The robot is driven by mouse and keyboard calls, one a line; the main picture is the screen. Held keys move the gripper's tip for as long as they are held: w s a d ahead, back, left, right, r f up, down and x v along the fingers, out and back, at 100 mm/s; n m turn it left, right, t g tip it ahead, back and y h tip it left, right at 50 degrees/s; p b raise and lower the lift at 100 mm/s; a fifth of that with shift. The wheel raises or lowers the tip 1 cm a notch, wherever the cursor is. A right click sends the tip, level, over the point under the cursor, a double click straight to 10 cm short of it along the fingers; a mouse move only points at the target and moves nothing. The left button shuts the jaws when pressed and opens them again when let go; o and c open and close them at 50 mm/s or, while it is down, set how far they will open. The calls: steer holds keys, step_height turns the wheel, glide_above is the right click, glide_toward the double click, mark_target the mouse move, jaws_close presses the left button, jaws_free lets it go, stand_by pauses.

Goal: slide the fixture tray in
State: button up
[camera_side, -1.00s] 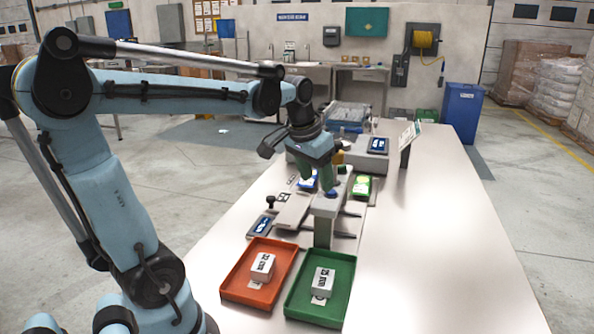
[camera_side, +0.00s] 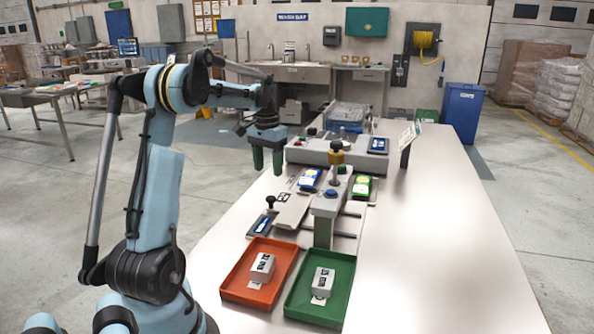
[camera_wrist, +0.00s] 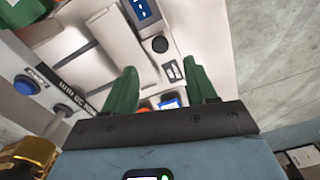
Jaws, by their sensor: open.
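The fixture tray looks to be the light grey sliding plate (camera_side: 293,211) on the near weighing machine, sticking out to the left of its press column (camera_side: 325,213). A black knob (camera_side: 270,200) stands at its left side; it also shows in the wrist view (camera_wrist: 160,44). My gripper (camera_side: 267,171) is open and empty, above and behind the knob, apart from it. In the wrist view the two green fingers of my gripper (camera_wrist: 163,88) are spread, with the knob beyond them. Whether the knob is fixed to the plate is unclear.
An orange tray (camera_side: 237,277) and a green tray (camera_side: 346,280), each with a labelled block, lie in front. A blue packet (camera_side: 309,180) and a green packet (camera_side: 363,187) flank the column. A second machine (camera_side: 325,152) stands behind. The table's right side is clear.

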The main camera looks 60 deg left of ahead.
mark_target(270, 198)
step_height(270, 198, down, 9)
stand_by(0.4)
jaws_close()
